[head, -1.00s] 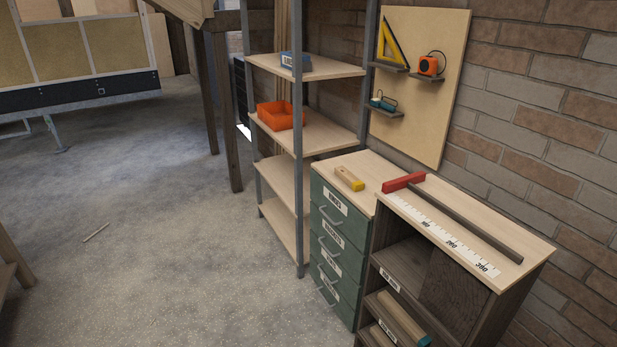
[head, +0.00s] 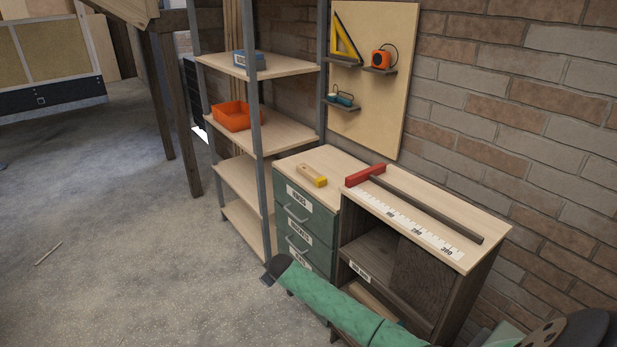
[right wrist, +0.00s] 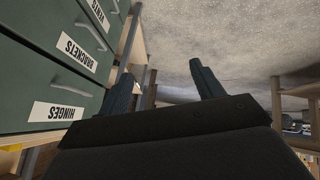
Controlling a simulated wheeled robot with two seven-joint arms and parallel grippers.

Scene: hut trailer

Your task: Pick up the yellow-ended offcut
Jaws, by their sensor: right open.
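The offcut (head: 311,175) is a short pale wood block with a yellow end. It lies on the light top of the green drawer unit (head: 305,218) in the head view, and nothing holds it. My right gripper (head: 272,268) reaches in from the lower right, in front of the drawers and below the level of the offcut. In the right wrist view its two dark fingers (right wrist: 165,85) are spread apart with nothing between them. My left gripper is out of view.
A red-ended dark bar (head: 425,207) and a white scale strip lie on the shelf unit (head: 490,236) to the right. A metal rack (head: 255,130) with an orange bin (head: 236,115) stands left of the drawers. Open floor is at left.

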